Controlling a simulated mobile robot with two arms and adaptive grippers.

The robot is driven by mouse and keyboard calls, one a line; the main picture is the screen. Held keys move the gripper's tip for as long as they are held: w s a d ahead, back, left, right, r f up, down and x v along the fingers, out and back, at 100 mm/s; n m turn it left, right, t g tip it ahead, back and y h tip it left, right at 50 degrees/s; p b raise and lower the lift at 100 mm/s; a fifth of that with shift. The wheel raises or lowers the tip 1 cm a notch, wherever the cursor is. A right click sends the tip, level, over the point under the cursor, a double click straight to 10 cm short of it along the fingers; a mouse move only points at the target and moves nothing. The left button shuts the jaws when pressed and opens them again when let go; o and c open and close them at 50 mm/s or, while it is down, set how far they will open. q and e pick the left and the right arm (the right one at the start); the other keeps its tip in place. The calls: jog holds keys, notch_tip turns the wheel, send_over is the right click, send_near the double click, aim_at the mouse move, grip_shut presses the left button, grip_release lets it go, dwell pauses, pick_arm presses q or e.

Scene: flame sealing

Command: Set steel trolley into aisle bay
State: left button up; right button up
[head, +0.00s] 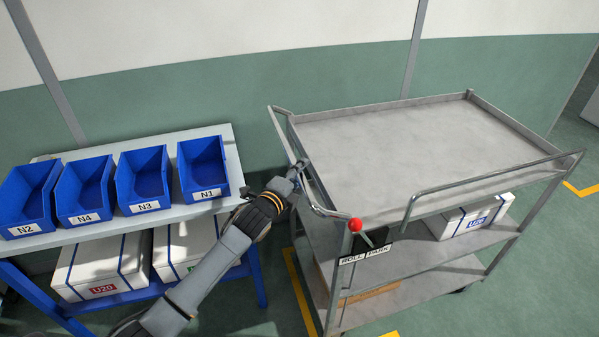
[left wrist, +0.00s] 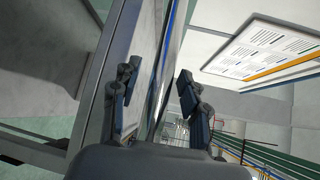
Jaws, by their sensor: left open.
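The steel trolley (head: 400,140) stands at centre right in the head view, with a flat top tray and two lower shelves. Its left handle rail (head: 281,130) faces the shelf bench. My left gripper (head: 297,172) is open at this rail; I cannot tell whether the rail lies between the fingers. In the left wrist view my left gripper (left wrist: 158,98) shows two spread fingers, with grey metal beside them. A red-knobbed lever (head: 356,225) leans toward ROLL on the ROLL/PARK plate (head: 365,254). Yellow floor marks (head: 298,290) show around the trolley. My right gripper is out of view.
A bench (head: 225,135) on the left holds blue bins N2, N4, N3 and N1 (head: 203,168), with white boxes (head: 100,263) below. A white box (head: 470,215) sits on the trolley's middle shelf. The green and white wall (head: 240,100) stands behind. Floor shows at right.

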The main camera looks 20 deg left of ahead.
pick_arm(q)
jog(key=shift+w, duration=0.1)
grip_shut()
jog(key=shift+d, duration=0.1)
dwell(0.3)
